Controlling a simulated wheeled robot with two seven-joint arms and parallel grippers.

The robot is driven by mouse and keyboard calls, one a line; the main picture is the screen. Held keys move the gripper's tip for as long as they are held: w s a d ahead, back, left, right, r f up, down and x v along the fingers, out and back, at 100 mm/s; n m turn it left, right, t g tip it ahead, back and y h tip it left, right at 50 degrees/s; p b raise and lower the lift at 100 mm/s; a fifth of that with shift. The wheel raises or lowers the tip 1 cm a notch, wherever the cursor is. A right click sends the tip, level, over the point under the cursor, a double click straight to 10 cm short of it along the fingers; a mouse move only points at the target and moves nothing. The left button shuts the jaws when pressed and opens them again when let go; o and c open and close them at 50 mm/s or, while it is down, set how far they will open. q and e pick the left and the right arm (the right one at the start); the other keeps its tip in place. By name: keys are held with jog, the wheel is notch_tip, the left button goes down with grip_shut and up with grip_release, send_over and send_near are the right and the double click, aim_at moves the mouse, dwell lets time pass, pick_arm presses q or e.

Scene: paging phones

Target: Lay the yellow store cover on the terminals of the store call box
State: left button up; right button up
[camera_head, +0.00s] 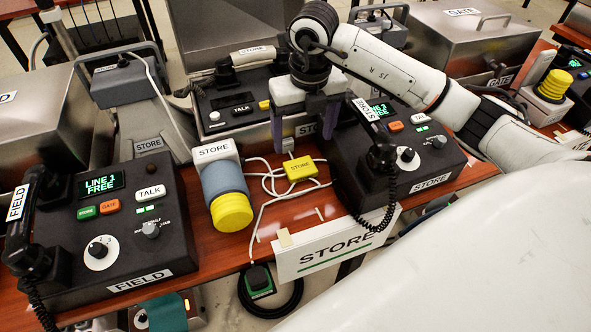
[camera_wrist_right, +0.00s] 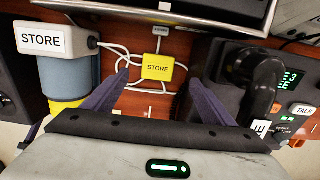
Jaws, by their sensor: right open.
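The yellow store cover (camera_head: 300,170) is a small flat block marked STORE, lying on the red-brown table among looped white cords. It also shows in the right wrist view (camera_wrist_right: 158,67). My right gripper (camera_head: 302,144) is open and empty, its purple fingers pointing down above the cover. In the right wrist view the fingertips (camera_wrist_right: 160,77) stand to either side of the cover, apart from it. A dark call box (camera_head: 235,112) with a STORE handset and TALK label stands behind; I cannot tell where its terminals are. My left gripper is out of view.
A grey cylinder with a yellow end (camera_head: 228,192) and white STORE block lies left of the cover. The STORE phone (camera_head: 420,165) is close on the right, the FIELD phone (camera_head: 105,235) far left. A STORE sign (camera_head: 335,245) stands at the front edge.

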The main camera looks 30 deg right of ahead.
aim_at(301, 167)
jog(key=f, duration=0.9)
jog(key=shift+w+a+f, duration=0.1)
jog(key=shift+w, duration=0.1)
jog(key=c, duration=1.3)
jog(key=shift+o, duration=0.2)
